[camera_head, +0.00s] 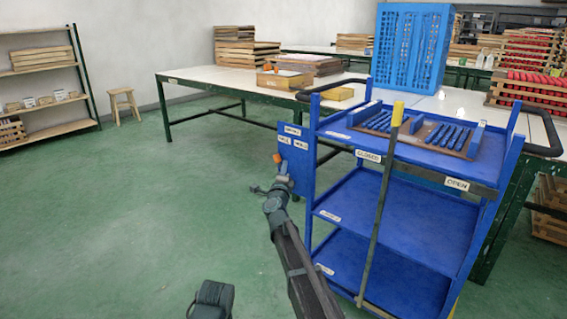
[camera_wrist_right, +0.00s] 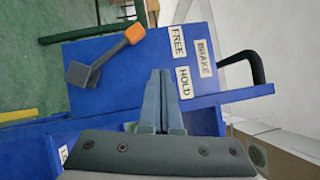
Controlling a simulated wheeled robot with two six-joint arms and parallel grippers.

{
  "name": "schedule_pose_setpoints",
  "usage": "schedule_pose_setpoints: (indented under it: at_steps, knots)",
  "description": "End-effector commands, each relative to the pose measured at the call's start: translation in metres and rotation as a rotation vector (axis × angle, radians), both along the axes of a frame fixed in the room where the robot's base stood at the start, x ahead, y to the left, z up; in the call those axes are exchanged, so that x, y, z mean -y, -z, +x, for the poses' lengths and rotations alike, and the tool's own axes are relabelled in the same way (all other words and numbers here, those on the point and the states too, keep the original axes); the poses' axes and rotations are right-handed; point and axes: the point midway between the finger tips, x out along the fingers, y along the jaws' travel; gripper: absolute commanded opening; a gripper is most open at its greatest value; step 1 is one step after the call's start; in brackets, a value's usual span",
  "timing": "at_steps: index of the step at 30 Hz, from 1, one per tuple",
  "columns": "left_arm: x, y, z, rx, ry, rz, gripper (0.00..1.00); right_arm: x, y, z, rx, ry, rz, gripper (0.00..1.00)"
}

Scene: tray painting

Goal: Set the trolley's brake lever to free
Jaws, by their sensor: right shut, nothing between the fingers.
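The blue trolley (camera_head: 385,212) stands right of centre in the head view. Its brake panel (camera_head: 296,170) is on its left side, with BRAKE, FREE and HOLD labels; it also shows in the right wrist view (camera_wrist_right: 125,70). The orange-tipped brake lever (camera_head: 277,158) leans to the FREE side; in the right wrist view its orange tip (camera_wrist_right: 135,34) points away from HOLD. My right gripper (camera_head: 262,189) is shut and empty. In the wrist view its fingertips (camera_wrist_right: 158,76) are beside the lever, apart from it, toward the HOLD side.
A dark bar with a yellow top (camera_head: 397,113) stands across the trolley's front by the CLOSED label. A tray (camera_head: 455,150) with blue pieces is on top. A long white table (camera_head: 225,77) stands behind.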

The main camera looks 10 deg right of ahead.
Motion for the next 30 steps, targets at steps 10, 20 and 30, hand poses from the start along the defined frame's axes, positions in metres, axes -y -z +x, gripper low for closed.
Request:
schedule_pose_setpoints:
  at_steps: [10, 20, 30]
  knots:
    - [0.0, -0.014, 0.0, 0.0, 0.002, 0.001, 0.5, -0.017, -0.014, -0.044, 0.0, 0.002, 0.0, 0.0]
    - [0.0, -0.013, 0.0, 0.0, 0.002, 0.001, 0.5, -0.019, -0.013, -0.044, -0.004, -0.008, -0.011, 0.0]
    - [0.0, -0.013, 0.0, 0.0, 0.002, 0.001, 0.5, -0.104, 0.035, -0.093, -0.266, -0.464, -0.529, 0.0]
